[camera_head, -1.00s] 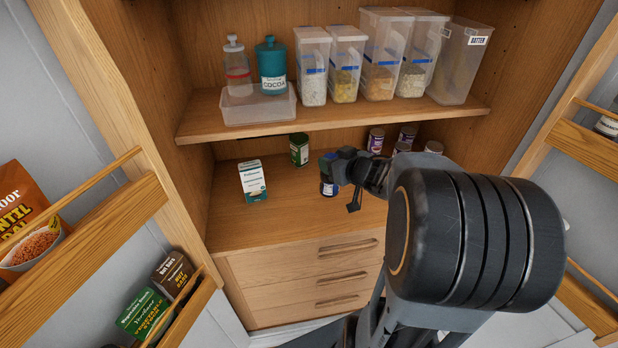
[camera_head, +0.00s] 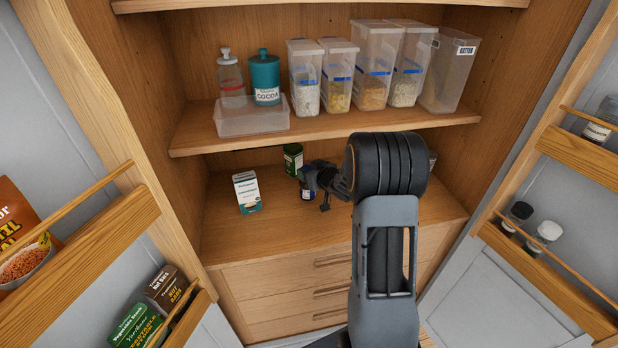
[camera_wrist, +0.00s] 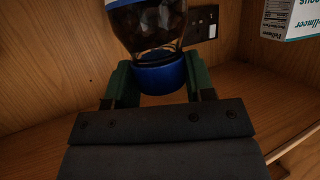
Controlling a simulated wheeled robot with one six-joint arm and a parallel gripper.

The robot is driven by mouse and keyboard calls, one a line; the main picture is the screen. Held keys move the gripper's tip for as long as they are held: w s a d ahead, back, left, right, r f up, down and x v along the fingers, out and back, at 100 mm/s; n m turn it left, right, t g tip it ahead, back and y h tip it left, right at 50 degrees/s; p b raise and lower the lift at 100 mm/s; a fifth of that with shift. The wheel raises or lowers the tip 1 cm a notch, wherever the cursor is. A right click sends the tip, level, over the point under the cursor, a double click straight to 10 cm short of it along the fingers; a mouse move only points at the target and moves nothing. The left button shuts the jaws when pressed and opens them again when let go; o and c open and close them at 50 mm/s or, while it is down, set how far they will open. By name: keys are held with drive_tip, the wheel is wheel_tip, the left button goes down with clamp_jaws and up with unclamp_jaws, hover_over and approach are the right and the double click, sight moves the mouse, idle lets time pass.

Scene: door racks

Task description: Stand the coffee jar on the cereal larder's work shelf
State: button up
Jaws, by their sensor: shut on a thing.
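The coffee jar (camera_wrist: 150,30) is glass with dark contents and a blue lid. The wrist view is upside down, with the lid low and the body at the top edge, so the jar is upright. My gripper (camera_wrist: 160,82) is shut on the jar at its lid. In the head view the jar (camera_head: 307,194) shows small and dark beneath my gripper (camera_head: 309,183), over the cereal larder's work shelf (camera_head: 270,225), right of the white-and-green carton. I cannot tell whether its base touches the shelf; its base is out of the wrist view.
A white-and-green carton (camera_head: 247,192) and a green tin (camera_head: 293,158) stand nearby. The upper shelf (camera_head: 200,140) holds a tray, a cocoa canister and several clear containers overhead. Door racks flank both sides. The front left of the work shelf is clear.

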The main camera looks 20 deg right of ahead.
drive_tip(key=shift+f, duration=1.2)
drive_tip(key=shift+f, duration=0.1)
drive_tip(key=shift+f, duration=0.15)
drive_tip(key=o, duration=1.3)
